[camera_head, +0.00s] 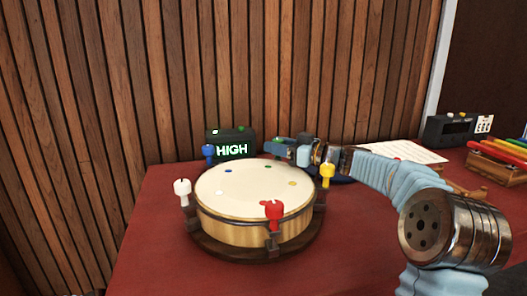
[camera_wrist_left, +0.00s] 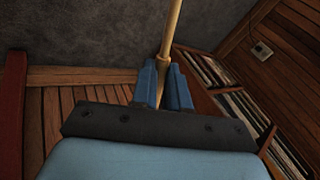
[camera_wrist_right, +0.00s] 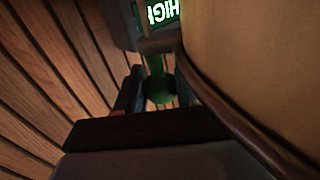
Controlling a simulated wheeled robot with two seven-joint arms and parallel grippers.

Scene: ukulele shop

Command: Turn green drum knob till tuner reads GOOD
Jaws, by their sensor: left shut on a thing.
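The round drum (camera_head: 255,190) stands on the red table with white, blue, yellow and red knobs around its rim. The green drum knob (camera_wrist_right: 158,88) shows in the right wrist view, between the fingers of my right gripper (camera_wrist_right: 158,80). The fingers look open, with a narrow gap beside the knob. In the head view my right gripper (camera_head: 278,148) is at the drum's far side and hides this knob. My left gripper (camera_wrist_left: 163,68) is shut on a thin wooden stick (camera_wrist_left: 172,28), away from the drum.
The blue knob (camera_head: 208,152) is left of the tuner, and the yellow knob (camera_head: 327,172) is near my right forearm. A paper sheet (camera_head: 400,151), a dark device (camera_head: 452,129) and a coloured xylophone (camera_head: 500,152) lie to the right. A wood-slat wall (camera_head: 230,60) closes the back.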

